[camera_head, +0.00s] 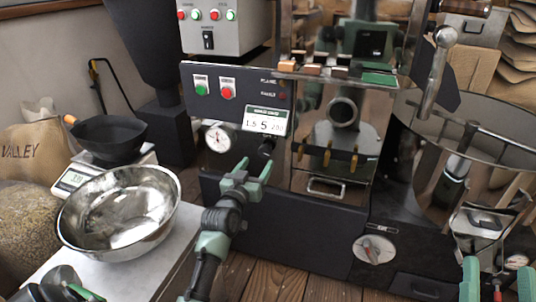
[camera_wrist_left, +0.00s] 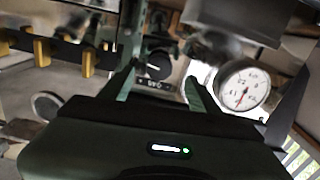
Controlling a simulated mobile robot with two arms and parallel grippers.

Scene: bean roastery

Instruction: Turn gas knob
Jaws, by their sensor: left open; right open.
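The gas knob appears to be the small black round knob (camera_head: 265,148) on the roaster's dark front panel, just below the digital display. In the left wrist view the black knob (camera_wrist_left: 157,67) shows beyond and between my fingers, with small upside-down lettering beside it, hard to read. My left gripper (camera_head: 254,168) is open and empty, its fingers pointing at the panel just below and in front of the knob. The left wrist view shows the open fingers of the gripper (camera_wrist_left: 162,84); contact with the knob cannot be told. My right gripper (camera_head: 497,272) is open at the lower right.
A pressure gauge (camera_head: 217,138) sits left of the knob, and a digital display (camera_head: 264,122) above it. A dial with a pointer (camera_head: 373,249) is lower right. A metal bowl (camera_head: 120,212) stands on the left counter, near my left arm. A round cooling tray (camera_head: 500,110) is at right.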

